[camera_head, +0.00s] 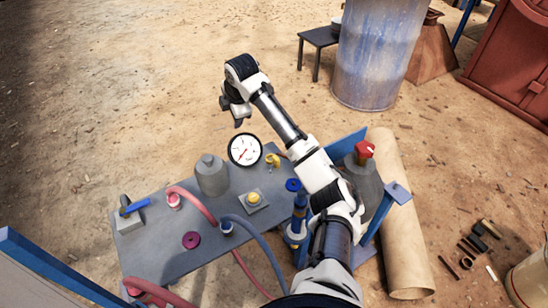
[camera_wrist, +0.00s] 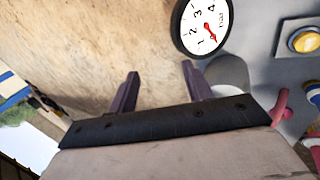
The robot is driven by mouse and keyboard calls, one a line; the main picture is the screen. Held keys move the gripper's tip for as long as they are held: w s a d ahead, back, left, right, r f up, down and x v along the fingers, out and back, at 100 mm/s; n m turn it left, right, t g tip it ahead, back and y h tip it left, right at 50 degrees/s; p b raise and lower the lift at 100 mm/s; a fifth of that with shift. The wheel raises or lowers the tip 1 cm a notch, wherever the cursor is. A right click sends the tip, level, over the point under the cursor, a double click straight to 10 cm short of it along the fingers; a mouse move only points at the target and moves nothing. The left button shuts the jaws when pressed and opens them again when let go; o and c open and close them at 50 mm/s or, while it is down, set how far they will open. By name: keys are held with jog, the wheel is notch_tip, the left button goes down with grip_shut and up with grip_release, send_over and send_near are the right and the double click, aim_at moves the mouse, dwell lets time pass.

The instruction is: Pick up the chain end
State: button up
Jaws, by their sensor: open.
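I cannot make out a chain or a chain end in either view. My gripper (camera_head: 238,113) is raised at the end of my arm, beyond the far edge of the grey panel table (camera_head: 150,240) in the head view. In the wrist view my gripper (camera_wrist: 160,82) shows two dark fingers standing apart with nothing between them. Bare sandy ground shows behind them.
The table carries a round gauge (camera_head: 244,150), a grey cylinder (camera_head: 212,176), a yellow button (camera_head: 253,198), a blue-handled lever (camera_head: 133,206), and pink and blue hoses. A blue drum (camera_head: 378,50) stands at the back. Small dark pieces (camera_head: 472,244) lie on the ground at right.

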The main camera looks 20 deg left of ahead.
jog(key=w+d+f+g+h, duration=0.1)
jog(key=d+g+h, duration=0.1)
jog(key=d, duration=0.5)
jog(key=w+d+f+g+h, duration=0.1)
jog(key=d+f+h, duration=0.1)
jog(key=d, duration=0.4)
jog(key=p, duration=0.2)
send_over(276, 158)
jog(key=shift+n, duration=0.4)
jog(key=f, duration=0.7)
jog(key=shift+w+f, duration=0.1)
jog(key=shift+w, duration=0.2)
jog(key=shift+s+f+p, duration=0.15)
jog(key=shift+f+p, duration=0.2)
jog(key=shift+f, duration=1.2)
jog(key=shift+s+f+p, duration=0.1)
jog(key=shift+f+p, duration=0.2)
jog(key=shift+f, duration=1.2)
jog(key=shift+c, duration=0.3)
jog(key=c, duration=1)
